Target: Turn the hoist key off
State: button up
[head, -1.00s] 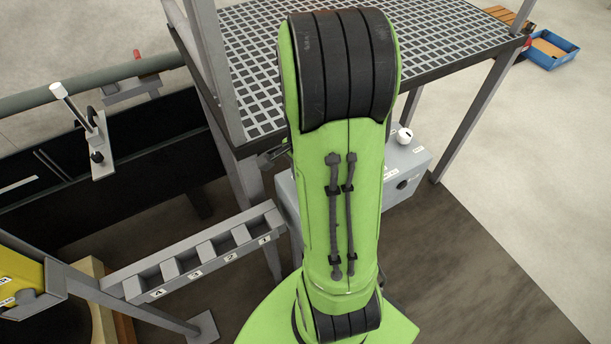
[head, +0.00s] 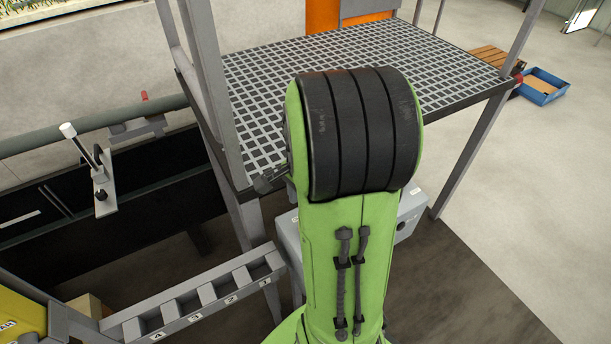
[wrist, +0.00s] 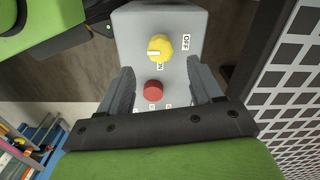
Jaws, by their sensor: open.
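A grey control box (wrist: 180,20) fills the middle of the wrist view. On its face is a yellow round key knob (wrist: 160,47) with a pale bar on its left side. An OFF label (wrist: 186,42) is to its right and an ON label (wrist: 160,66) is just below it. A red button (wrist: 153,91) sits further below. My gripper (wrist: 164,76) is open, its two fingers spread on either side of the red button, with nothing between them held. The knob lies a little beyond the fingertips. In the head view my arm hides most of the grey box (head: 408,215).
A grating platform (head: 440,70) on grey legs stands beside the box; the grating is close on the right in the wrist view. A numbered slotted rack (head: 200,297) is at lower left, the dark flume (head: 150,190) behind it. Open floor lies right.

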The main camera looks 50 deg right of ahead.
notch_tip(320, 180, up, 9)
jog(key=p, duration=0.2)
jog(key=shift+f, duration=0.2)
